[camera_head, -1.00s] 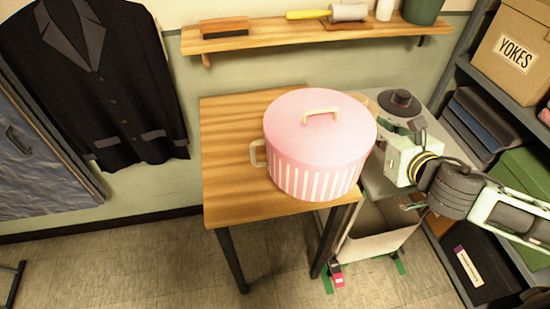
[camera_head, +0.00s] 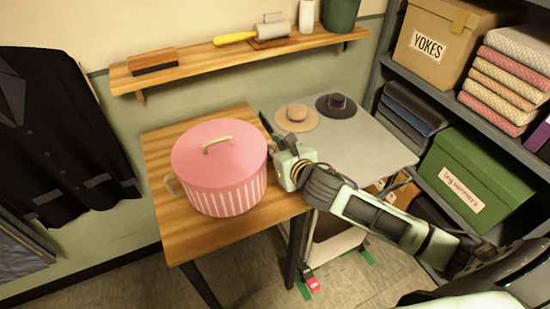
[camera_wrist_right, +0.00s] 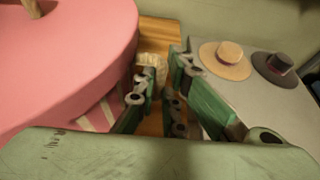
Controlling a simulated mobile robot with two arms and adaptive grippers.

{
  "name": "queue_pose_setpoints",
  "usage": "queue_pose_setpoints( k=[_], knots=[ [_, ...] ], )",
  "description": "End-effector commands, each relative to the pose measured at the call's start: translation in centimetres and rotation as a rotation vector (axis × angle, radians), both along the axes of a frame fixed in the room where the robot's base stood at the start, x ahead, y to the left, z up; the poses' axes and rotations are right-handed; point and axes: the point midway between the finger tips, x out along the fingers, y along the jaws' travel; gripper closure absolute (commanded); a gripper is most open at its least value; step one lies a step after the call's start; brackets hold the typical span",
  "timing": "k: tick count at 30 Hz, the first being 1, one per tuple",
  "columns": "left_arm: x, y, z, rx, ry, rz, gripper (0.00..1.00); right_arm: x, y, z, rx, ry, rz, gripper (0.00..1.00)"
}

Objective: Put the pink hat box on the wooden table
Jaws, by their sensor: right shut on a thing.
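The pink hat box (camera_head: 222,160), with white stripes on its side and a cream handle on its lid, is upright over the middle of the wooden table (camera_head: 170,238). I cannot tell whether its base touches the top. My right gripper (camera_head: 272,150) is at the box's right side. In the right wrist view, the gripper (camera_wrist_right: 158,78) is shut on the box's cream side handle (camera_wrist_right: 152,66), and the pink box (camera_wrist_right: 60,60) fills the left. My left gripper is not in view.
A grey surface (camera_head: 365,150) right of the table holds a tan hat (camera_head: 296,117) and a dark hat (camera_head: 336,104). A wall shelf (camera_head: 235,55) hangs behind. Shelving (camera_head: 480,120) with boxes stands at right. A dark jacket (camera_head: 60,140) hangs at left.

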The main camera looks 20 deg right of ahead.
Motion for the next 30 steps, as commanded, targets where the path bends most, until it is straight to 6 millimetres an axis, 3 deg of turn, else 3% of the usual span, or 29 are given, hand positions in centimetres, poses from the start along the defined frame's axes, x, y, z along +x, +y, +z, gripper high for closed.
queue_pose_setpoints(
  k=[9, 17, 18, 23, 30],
  knots=[
    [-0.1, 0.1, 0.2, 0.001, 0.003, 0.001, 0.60, 0.1, 0.1, -3.6, 0.006, -0.002, -0.001, 1.00],
    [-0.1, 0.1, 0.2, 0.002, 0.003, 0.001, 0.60, 0.1, 0.0, -3.8, 0.003, -0.005, 0.000, 1.00],
    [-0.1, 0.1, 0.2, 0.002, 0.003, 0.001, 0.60, 0.0, 0.0, -4.1, 0.000, 0.001, -0.001, 0.87],
    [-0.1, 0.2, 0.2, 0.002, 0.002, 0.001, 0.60, 0.0, 0.0, -4.1, 0.000, 0.000, -0.001, 0.73],
    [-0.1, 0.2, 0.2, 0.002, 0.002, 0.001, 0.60, 0.0, 0.0, -4.0, 0.001, 0.000, 0.000, 0.72]
  ],
)
